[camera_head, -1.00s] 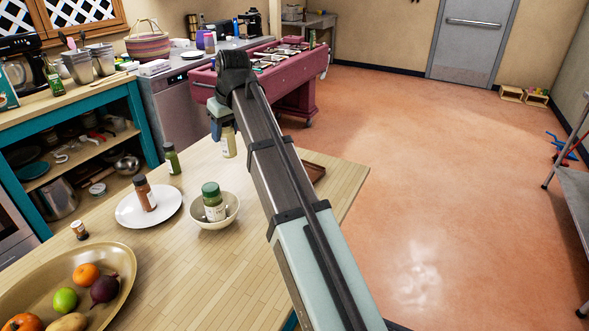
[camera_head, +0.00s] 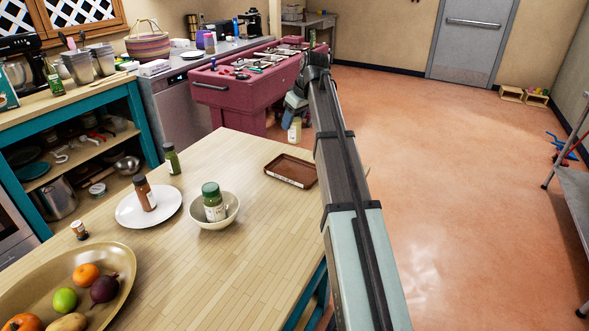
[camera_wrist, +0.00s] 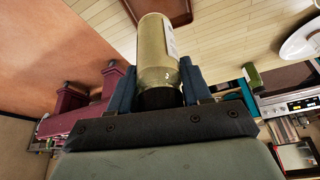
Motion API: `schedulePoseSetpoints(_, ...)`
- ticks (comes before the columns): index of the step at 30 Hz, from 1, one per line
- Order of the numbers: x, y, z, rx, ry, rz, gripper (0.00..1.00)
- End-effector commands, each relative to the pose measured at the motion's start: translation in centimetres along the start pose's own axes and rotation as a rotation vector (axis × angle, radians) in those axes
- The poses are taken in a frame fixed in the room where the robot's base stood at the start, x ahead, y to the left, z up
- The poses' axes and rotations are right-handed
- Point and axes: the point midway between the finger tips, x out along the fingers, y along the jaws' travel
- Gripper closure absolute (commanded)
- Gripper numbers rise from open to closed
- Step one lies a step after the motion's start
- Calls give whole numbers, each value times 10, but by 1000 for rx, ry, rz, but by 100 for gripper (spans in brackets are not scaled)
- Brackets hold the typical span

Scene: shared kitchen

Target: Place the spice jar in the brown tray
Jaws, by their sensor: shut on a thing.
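A spice jar with pale yellowish contents, a white label and a dark cap (camera_wrist: 157,50) is held between the two fingers of my gripper (camera_wrist: 160,88) in the wrist view. My gripper is shut on it near its cap end. In the head view this jar (camera_head: 295,130) hangs below my gripper (camera_head: 297,112), beyond the table's far right corner. The brown tray (camera_head: 291,170) lies empty on the table near its right edge, partly beside my arm. The tray's edge also shows at the top of the wrist view (camera_wrist: 170,10).
A bowl (camera_head: 229,214) holds a green-capped jar (camera_head: 213,203). A white plate (camera_head: 128,211) holds an orange-brown bottle (camera_head: 145,194), with a green bottle (camera_head: 172,160) behind it. A fruit platter (camera_head: 122,262) is front left. A maroon cart (camera_head: 235,105) stands beyond the table.

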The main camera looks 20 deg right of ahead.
Motion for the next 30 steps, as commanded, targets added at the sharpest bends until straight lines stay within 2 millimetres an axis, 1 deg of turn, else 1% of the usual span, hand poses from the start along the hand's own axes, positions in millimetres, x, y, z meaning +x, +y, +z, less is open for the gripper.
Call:
schedulePoseSetpoints(1, 7, -1, 4, 0, -1, -1, 86)
schedulePoseSetpoints(8, 24, -1, 10, 0, -1, 0, 86)
schedulePoseSetpoints(10, 31, -1, 13, 0, -1, -1, 86)
schedulePoseSetpoints(18, 69, -1, 29, 0, -1, 0, 86)
schedulePoseSetpoints(25, 84, 0, 35, 1, -1, 0, 86)
schedulePoseSetpoints(30, 104, -1, 43, 1, -2, -1, 86)
